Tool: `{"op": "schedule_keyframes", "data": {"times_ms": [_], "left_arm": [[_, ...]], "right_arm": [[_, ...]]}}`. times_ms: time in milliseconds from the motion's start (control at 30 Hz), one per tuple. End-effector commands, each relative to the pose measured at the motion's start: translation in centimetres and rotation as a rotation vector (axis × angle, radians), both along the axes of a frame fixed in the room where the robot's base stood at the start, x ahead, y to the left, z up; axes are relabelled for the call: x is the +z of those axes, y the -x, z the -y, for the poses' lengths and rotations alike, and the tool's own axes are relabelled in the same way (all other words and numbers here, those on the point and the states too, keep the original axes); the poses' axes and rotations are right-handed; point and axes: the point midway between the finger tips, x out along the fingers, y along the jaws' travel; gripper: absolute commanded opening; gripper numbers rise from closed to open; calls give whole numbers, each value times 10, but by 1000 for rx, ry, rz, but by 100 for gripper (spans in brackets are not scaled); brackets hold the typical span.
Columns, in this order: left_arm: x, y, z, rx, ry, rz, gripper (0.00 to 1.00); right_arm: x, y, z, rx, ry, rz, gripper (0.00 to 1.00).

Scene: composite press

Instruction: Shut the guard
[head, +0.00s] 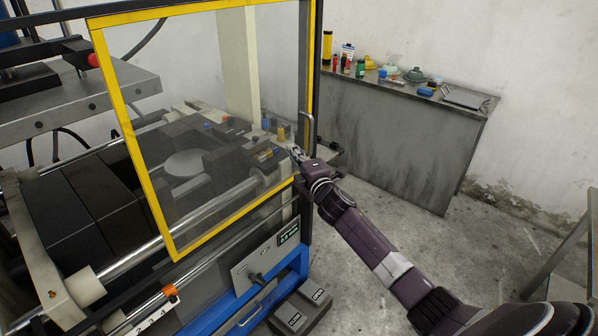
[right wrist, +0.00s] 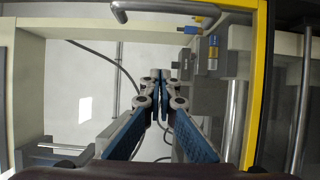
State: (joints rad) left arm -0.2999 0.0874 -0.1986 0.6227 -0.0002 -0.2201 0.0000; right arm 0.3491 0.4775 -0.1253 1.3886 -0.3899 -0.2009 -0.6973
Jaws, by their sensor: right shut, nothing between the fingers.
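The guard (head: 137,168) is a clear panel in a yellow frame. In the head view it stands upright across the press, with the open machine bed showing to its left. A grey upright handle (head: 312,133) sits at its right edge. My right gripper (head: 293,150) is just left of and below the handle, and I cannot tell whether it touches it. The right wrist view shows the two fingers (right wrist: 161,76) closed together and empty, with a yellow frame bar (right wrist: 257,85) to their right. My left gripper is out of view.
The press bed with steel rods (head: 113,275) lies behind and left of the guard. A control panel (head: 268,259) and a foot pedal (head: 300,312) are below it. A grey cabinet (head: 400,135) with small items stands behind. Some floor right of the press is clear.

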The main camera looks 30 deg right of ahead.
Motion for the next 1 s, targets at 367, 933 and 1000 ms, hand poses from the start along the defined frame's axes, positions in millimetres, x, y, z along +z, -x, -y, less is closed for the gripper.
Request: {"op": "schedule_keyframes", "data": {"times_ms": [367, 933, 1000], "left_arm": [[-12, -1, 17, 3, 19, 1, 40], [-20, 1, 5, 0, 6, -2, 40], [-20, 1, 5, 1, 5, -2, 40]], "right_arm": [[-4, 49, -5, -1, 3, -3, 0], [-1, 86, -10, -1, 0, -2, 0], [-6, 87, -10, -3, -7, -9, 0]]}}
